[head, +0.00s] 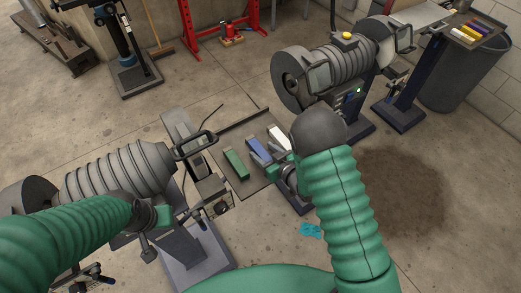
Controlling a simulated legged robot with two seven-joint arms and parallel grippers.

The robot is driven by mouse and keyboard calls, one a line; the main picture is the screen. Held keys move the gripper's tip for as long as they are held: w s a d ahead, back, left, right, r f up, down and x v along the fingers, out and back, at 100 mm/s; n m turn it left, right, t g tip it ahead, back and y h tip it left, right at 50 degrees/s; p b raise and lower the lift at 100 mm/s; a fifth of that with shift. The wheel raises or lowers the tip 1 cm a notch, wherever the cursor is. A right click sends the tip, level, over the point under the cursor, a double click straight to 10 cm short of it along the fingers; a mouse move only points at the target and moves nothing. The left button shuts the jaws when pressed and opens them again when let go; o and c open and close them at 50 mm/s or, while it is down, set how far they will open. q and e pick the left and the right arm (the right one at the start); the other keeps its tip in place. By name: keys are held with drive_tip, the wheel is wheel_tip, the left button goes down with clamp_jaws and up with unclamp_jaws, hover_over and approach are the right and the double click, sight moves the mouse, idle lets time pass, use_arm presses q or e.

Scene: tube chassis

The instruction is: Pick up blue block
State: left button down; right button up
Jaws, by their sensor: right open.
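The blue block (257,148) lies on a dark flat tray (236,127) near the middle of the head view, between a green block (236,164) and a white block (280,138). My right gripper (269,160) is open at the near end of the blue block. Its fingers are small and partly hidden by my wrist, so I cannot tell whether they touch the block. My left gripper (155,217) is at the lower left, away from the blocks, beside a grey ribbed machine. Its fingers are too unclear to read.
A grey ribbed machine (110,172) stands left of the tray, and another (335,68) stands behind it to the right. A side table with coloured bars (472,30) is at the top right. A cyan piece (311,230) lies on the floor. Open floor surrounds the machines.

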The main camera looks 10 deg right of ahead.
drive_tip(key=shift+a+r, duration=0.1)
drive_tip(key=shift+a, duration=0.5)
drive_tip(key=c, duration=0.8)
drive_tip(key=shift+d, duration=0.1)
clamp_jaws()
drive_tip(key=shift+d, duration=0.25)
